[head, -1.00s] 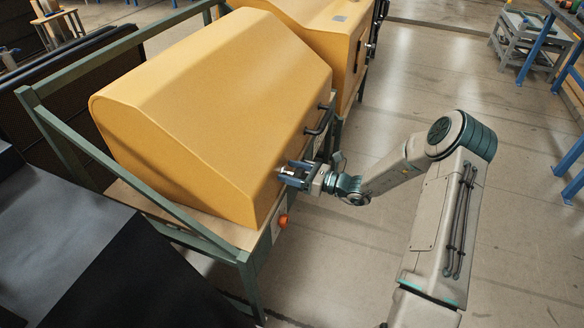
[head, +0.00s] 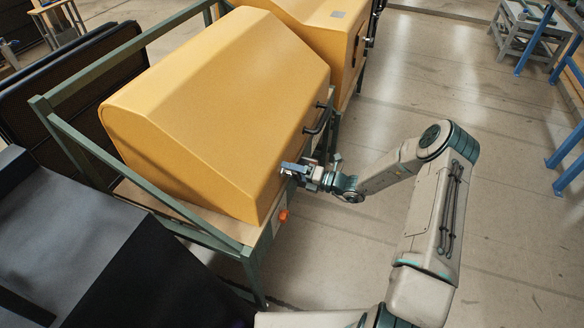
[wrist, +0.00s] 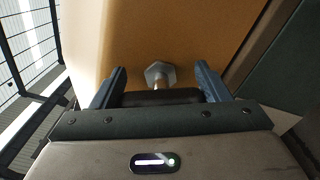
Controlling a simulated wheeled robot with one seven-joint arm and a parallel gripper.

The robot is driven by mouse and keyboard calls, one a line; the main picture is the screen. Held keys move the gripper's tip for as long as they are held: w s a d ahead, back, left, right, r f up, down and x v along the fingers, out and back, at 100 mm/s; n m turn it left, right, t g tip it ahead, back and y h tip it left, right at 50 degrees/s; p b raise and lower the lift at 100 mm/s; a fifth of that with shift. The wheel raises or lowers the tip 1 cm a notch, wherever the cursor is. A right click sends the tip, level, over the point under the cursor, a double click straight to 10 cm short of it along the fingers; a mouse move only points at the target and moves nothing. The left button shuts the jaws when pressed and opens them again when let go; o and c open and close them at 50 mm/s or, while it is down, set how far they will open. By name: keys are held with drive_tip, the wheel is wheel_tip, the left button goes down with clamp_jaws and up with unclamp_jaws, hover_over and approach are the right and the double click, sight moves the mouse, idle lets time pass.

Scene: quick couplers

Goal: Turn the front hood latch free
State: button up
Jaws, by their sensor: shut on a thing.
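The yellow hood (head: 215,110) is down on its frame. My gripper (head: 288,168) is at the lower part of the hood's right-hand face, below the black handle (head: 319,119). In the wrist view, my gripper (wrist: 160,80) has one finger on each side of the front hood latch, shut on it. The latch shows as a silver hexagonal head (wrist: 160,73) with a short shaft, in front of the yellow panel (wrist: 185,30), and a dark bar (wrist: 160,97) nearer to my palm. My gripper hides most of the latch in the head view.
A green frame (head: 150,200) surrounds the hood, with an orange-red knob (head: 283,215) on the panel below. A second yellow hood (head: 335,35) stands behind. A dark cabinet (head: 100,250) is at lower left. Open floor (head: 440,80) lies to the right.

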drive_tip(key=shift+f+m+p, duration=0.15)
drive_tip(key=shift+m+p, duration=0.15)
drive_tip(key=shift+m, duration=0.85)
drive_tip(key=shift+f+m+p, duration=0.1)
drive_tip(key=shift+m+p, duration=0.2)
drive_tip(key=shift+m, duration=0.85)
drive_tip(key=o, duration=1)
drive_tip(key=v, duration=1.4)
drive_tip(key=shift+a+b, duration=0.1)
drive_tip(key=shift+b, duration=0.25)
